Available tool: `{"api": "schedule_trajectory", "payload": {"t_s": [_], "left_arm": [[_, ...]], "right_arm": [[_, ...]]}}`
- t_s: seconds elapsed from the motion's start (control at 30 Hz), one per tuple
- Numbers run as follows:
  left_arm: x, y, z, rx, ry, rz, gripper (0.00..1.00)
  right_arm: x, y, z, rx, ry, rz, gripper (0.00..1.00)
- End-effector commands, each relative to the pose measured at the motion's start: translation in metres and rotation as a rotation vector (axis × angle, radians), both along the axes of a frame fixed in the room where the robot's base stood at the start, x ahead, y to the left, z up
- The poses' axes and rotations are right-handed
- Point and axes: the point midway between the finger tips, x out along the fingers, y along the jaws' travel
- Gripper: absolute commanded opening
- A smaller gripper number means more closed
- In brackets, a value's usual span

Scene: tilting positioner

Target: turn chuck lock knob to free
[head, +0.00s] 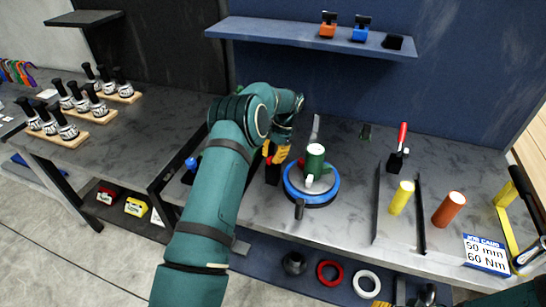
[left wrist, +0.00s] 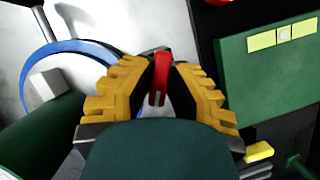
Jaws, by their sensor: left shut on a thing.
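The positioner has a pale round plate with a blue ring (head: 318,200), and a green cylinder (head: 315,158) with a white top stands on it. In the left wrist view the blue ring (left wrist: 38,75) is at the left. My left gripper (head: 277,155), with yellow ribbed fingers, is at the plate's left side. In the left wrist view my left gripper (left wrist: 160,75) is shut on a small red knob (left wrist: 160,88) with a pale mark, between its fingertips. In the head view the gripper and arm largely hide the knob.
A yellow cylinder (head: 401,198) and an orange cylinder (head: 448,209) stand on the right of the bench, near a red-handled clamp (head: 399,150). A blue shelf (head: 280,33) hangs behind. A job card (head: 486,253) is at the front right edge.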

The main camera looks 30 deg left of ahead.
Motion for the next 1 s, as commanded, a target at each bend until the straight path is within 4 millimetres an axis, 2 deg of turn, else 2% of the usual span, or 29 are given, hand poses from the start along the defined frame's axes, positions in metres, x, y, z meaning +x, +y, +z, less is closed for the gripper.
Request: {"api": "schedule_trajectory", "payload": {"t_s": [0.2, 0.5, 1.0], "left_arm": [[-0.0014, 0.0002, -0.0026, -0.001, 0.005, 0.188, 0.00], [-0.0014, -0.0004, -0.0025, -0.001, 0.006, 0.373, 0.00], [-0.0017, -0.0007, -0.0025, -0.001, 0.007, 0.467, 0.00]], "right_arm": [[0.0001, 0.0001, -0.0021, 0.000, 0.000, 0.000, 0.47], [0.0001, 0.0002, -0.0033, -0.001, 0.000, 0.000, 0.47], [0.0000, 0.0002, -0.0037, -0.001, 0.000, 0.000, 0.47]]}}
